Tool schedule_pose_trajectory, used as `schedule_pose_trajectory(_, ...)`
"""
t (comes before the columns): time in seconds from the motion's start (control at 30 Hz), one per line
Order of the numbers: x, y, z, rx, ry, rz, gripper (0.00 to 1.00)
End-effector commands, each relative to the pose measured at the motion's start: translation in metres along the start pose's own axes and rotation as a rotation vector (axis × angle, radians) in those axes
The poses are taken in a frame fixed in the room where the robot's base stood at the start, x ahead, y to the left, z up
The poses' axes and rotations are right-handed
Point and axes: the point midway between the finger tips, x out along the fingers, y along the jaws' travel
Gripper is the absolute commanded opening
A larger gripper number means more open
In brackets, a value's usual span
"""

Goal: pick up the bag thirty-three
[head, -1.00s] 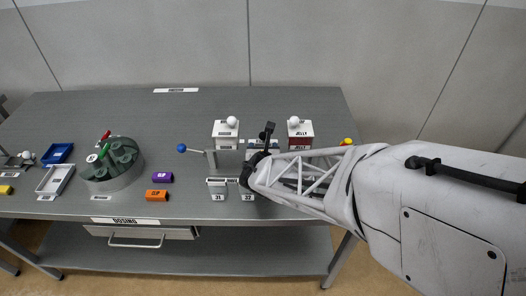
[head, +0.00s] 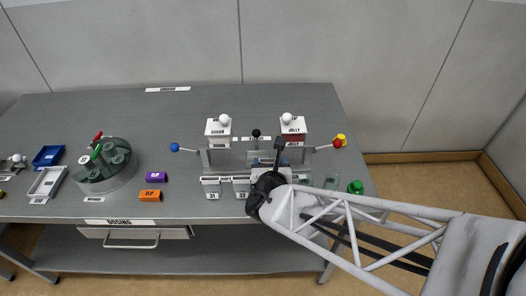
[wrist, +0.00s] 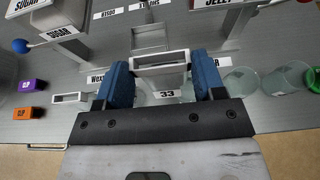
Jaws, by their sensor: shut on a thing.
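Bag thirty-three has a pale rectangular frame (wrist: 160,62) at its top and a tag reading 33 (wrist: 167,93) in the wrist view. My gripper's blue fingers (wrist: 160,82) stand on either side of this frame and are shut on it. The clear part of the bag below is mostly hidden by my gripper. In the head view my gripper (head: 266,187) is at the front of the bench and hides bag thirty-three. Bag 31 (head: 211,185) stands to its left. Another similar bag (head: 241,185) is between them, its number hard to read.
Clear beakers (wrist: 241,80) and a green-topped item (head: 355,187) are to the right. Behind are the white sugar box (head: 218,131), the jelly box (head: 292,130) and a blue-knobbed lever (head: 175,147). A purple block (head: 157,177) and orange block (head: 150,195) lie left.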

Motion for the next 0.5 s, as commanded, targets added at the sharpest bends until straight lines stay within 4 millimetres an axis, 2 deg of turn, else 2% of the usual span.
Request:
schedule_pose_trajectory(0.2,-0.028,-0.008,-0.008,0.001,-0.001,0.002,0.36)
schedule_pose_trajectory(0.5,-0.040,-0.012,-0.012,-0.001,0.000,0.001,0.36)
